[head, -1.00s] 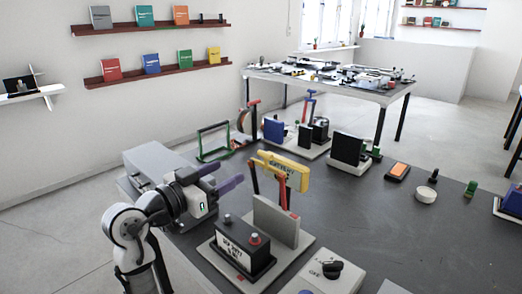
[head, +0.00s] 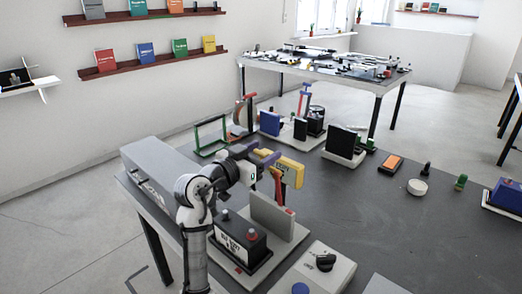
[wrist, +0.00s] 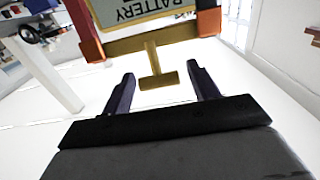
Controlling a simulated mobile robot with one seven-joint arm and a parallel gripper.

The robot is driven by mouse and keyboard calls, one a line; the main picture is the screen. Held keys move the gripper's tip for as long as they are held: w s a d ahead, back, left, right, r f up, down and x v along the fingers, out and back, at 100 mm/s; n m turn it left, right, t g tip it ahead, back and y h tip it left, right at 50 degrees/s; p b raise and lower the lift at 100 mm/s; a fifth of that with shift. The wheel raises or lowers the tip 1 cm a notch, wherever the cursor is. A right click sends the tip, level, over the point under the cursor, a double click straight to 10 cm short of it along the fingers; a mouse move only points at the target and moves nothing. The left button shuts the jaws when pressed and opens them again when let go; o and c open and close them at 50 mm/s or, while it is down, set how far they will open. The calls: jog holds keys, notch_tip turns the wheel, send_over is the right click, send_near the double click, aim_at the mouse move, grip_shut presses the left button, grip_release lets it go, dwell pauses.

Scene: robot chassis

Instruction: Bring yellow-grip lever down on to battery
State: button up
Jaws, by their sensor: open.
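The yellow-grip lever (head: 290,172) stands raised on red arms above a grey upright block, with a BATTERY label on its yellow part. The black battery (head: 238,241) with a red terminal sits on the base below and in front of it. My gripper (head: 258,155) is open at the lever's left end in the head view and partly covers it. In the wrist view, the lever's yellow T-shaped grip (wrist: 152,66) lies between the two spread fingers of my gripper (wrist: 161,70), with gaps on both sides. The battery is not in the wrist view.
A green frame (head: 211,136) and a blue-panelled device (head: 270,123) stand behind. A box with a black knob (head: 325,262) is in front right.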

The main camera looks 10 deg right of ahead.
grip_shut()
dwell(0.4)
jog(key=shift+f+b, duration=0.15)
jog(key=shift+b, duration=0.2)
